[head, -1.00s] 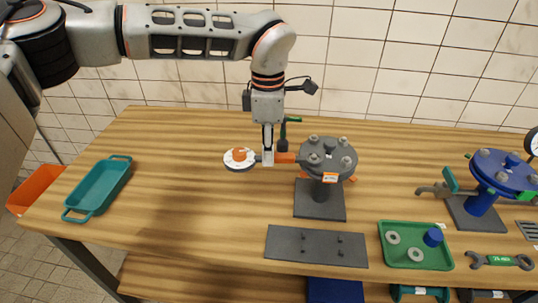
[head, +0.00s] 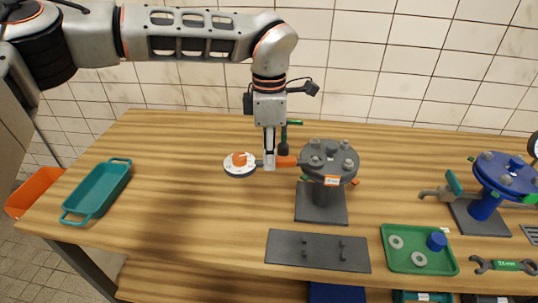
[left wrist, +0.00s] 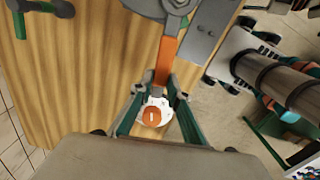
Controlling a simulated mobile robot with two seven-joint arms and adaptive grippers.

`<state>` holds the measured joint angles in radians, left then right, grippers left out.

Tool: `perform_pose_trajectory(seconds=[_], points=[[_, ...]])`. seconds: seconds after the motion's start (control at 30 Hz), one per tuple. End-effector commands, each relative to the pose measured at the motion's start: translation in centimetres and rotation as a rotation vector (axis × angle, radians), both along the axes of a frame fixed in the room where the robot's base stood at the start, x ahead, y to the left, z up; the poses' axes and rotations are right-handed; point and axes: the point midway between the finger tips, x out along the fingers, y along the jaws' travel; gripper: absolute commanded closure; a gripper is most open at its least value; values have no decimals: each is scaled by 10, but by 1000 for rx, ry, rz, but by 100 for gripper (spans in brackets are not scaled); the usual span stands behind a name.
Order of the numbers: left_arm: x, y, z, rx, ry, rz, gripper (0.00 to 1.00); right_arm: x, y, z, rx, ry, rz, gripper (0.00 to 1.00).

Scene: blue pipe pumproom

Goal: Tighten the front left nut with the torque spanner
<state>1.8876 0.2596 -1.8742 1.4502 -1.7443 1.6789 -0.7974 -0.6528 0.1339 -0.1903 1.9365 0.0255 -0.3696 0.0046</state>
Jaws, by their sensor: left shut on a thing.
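The torque spanner has an orange handle (head: 286,161) and a round white dial with an orange knob (head: 240,161) at its left end. My left gripper (head: 269,164) points down and is shut on the spanner between dial and orange part. The spanner's right end reaches the left edge of the dark grey flange (head: 330,177), near its front left nut (head: 316,159); I cannot tell if it is seated on the nut. In the left wrist view the orange handle (left wrist: 166,55) runs from between the fingers (left wrist: 158,100) toward the flange. My right gripper is out of view.
A dark plate (head: 318,250) and a green tray (head: 418,267) with washers and a blue part lie in front. A blue flange (head: 505,172) stands right, a teal tray (head: 98,190) left. The left middle table is clear.

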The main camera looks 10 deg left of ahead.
Motion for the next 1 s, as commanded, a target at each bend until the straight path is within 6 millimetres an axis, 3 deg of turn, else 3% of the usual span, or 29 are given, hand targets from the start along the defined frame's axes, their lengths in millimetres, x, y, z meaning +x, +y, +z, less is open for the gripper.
perform_pose_trajectory(seconds=[0.43, 1.0], points=[[-8, -3, 1, -2, -1, 80, 100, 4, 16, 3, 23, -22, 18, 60], [-9, -2, 7, -1, 0, 78, 100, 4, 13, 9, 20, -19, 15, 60]])
